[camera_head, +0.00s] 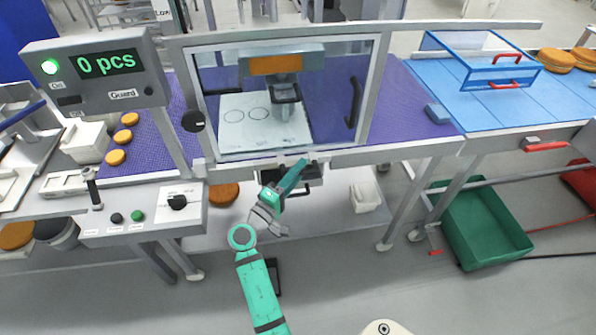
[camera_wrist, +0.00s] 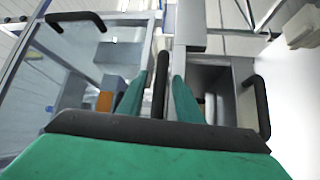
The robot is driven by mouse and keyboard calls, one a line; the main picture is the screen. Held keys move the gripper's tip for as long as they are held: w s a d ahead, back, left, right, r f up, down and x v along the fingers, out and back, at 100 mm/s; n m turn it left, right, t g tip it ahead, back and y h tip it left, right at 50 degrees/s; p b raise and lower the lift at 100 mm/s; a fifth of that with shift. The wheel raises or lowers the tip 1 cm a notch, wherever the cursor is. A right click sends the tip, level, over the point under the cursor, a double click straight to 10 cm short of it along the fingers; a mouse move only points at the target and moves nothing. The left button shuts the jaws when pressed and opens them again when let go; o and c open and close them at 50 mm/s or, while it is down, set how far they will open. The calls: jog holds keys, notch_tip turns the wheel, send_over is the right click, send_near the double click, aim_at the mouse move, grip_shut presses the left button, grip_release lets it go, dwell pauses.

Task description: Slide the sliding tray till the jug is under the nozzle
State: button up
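The sliding tray seems to be the pale plate (camera_head: 240,136) with two dark ring marks, behind the clear guard. Above its right part hangs a grey head with an orange panel (camera_head: 275,64); the nozzle seems to be under it. A grey shape with a black handle (camera_head: 286,92) stands below the head; I cannot tell whether it is the jug. My teal gripper (camera_head: 299,172) is at the machine's front edge, below the guard. In the wrist view my gripper (camera_wrist: 158,78) has its fingers apart, with an upright black bar (camera_wrist: 160,88) between them. Contact with the bar is not clear.
The guard has a black handle (camera_head: 353,102) on its right. A counter box (camera_head: 95,70) reads "0 pcs". A control panel (camera_head: 150,208) with knobs is at left. A green crate (camera_head: 485,228) stands on the floor at right. A grey box with a black handle (camera_wrist: 258,105) is right of my fingers.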

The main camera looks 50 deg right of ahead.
jog(key=a+f, duration=0.1)
jog(key=a, duration=0.9)
jog(key=shift+s+a+f, duration=0.2)
jog(key=shift+s+a, duration=0.05)
jog(key=shift+a, duration=0.15)
